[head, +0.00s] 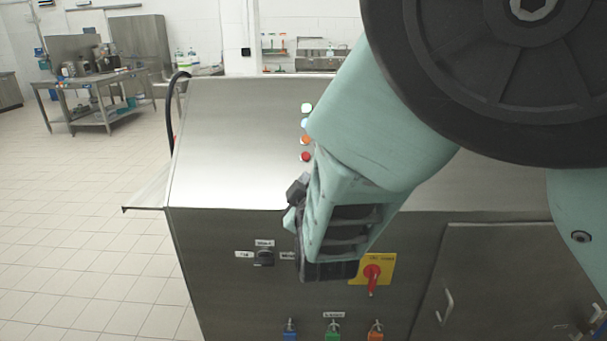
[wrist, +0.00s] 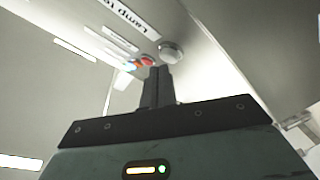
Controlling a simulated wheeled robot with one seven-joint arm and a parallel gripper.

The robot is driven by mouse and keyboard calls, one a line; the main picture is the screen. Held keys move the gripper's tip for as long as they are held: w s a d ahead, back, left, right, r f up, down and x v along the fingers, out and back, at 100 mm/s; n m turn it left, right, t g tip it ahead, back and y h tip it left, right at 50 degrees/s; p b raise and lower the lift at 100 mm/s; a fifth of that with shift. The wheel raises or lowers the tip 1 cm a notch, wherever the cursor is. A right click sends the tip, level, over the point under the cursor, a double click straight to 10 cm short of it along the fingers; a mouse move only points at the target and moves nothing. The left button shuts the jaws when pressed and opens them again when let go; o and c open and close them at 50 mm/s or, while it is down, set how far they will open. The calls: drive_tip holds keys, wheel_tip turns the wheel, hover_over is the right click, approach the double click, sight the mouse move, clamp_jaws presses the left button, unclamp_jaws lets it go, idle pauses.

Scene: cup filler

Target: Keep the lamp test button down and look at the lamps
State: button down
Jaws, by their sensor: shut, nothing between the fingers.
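The lamp test button (wrist: 172,52) is a round grey-white knob beside a label (wrist: 132,18) reading "Lamp te…". My gripper (wrist: 160,69) is shut and empty, its fingertips close beside the button in the wrist view. I cannot tell whether they touch it or whether it is down. A column of lamps shows there: a whitish green-rimmed one (head: 307,108), a pale blue-white one (head: 304,122), an orange one (head: 305,140) and a red one (head: 305,157). The top two look bright; whether the lower two are lit is unclear.
The steel cabinet (head: 230,140) fills the middle. Its front has a black selector switch (head: 264,257), a red rotary handle (head: 372,274) on a yellow plate, and blue, green and orange connectors below. The tiled floor at left is open, with a steel table (head: 95,85) farther back.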

drive_tip(key=shift+w+f, duration=0.35)
idle(0.6)
drive_tip(key=shift+r, duration=0.1)
drive_tip(key=shift+s+r+p, duration=0.55)
drive_tip(key=shift+s, duration=0.05)
drive_tip(key=s+r+p, duration=0.1)
drive_tip(key=r+p, duration=0.1)
drive_tip(key=s+r+p, duration=0.1)
drive_tip(key=s, duration=0.1)
drive_tip(key=shift+s+r+p, duration=0.2)
drive_tip(key=shift+r+p, duration=0.15)
drive_tip(key=shift+p, duration=0.05)
idle(0.5)
